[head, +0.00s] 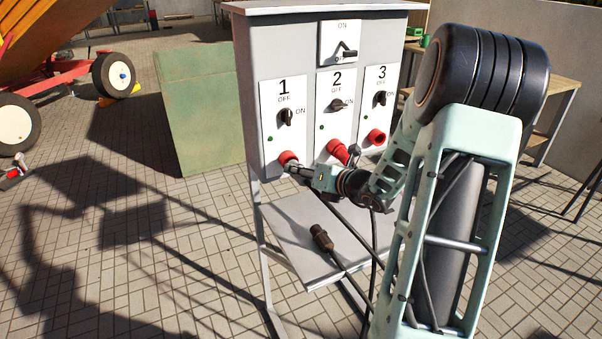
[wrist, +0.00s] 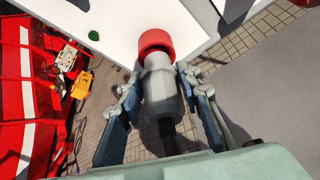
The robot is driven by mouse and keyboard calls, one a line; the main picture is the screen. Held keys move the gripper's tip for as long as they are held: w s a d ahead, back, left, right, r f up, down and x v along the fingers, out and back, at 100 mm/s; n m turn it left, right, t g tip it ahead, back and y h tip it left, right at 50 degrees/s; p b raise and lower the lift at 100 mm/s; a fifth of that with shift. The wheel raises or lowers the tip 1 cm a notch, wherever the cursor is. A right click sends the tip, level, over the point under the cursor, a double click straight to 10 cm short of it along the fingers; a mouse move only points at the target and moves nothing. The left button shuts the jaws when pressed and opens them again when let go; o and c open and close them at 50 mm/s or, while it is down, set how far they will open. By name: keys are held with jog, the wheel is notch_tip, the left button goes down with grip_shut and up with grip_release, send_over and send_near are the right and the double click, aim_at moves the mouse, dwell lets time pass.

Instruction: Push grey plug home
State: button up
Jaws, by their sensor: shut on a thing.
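The grey plug (wrist: 162,88) is between the fingers of my gripper (wrist: 158,82) in the wrist view, with its cable end toward my wrist. Its front end meets the red socket (wrist: 156,41) on the panel; how deep it sits, I cannot tell. In the head view my gripper (head: 302,171) is at the red socket under number 1 (head: 288,157), and the plug is mostly hidden there. My gripper is shut on the plug, one finger on each side.
A grey switch cabinet (head: 249,99) carries numbered switches. A red connector (head: 338,150) is at position 2, and a red socket (head: 376,137) at position 3. A dark brown plug (head: 321,238) lies on the shelf (head: 290,232) below, with cables nearby. A green box (head: 202,110) stands left.

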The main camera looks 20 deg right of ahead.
jog(key=shift+w, duration=1.05)
jog(key=o, duration=1.3)
jog(key=shift+s, duration=0.1)
jog(key=v, duration=1.2)
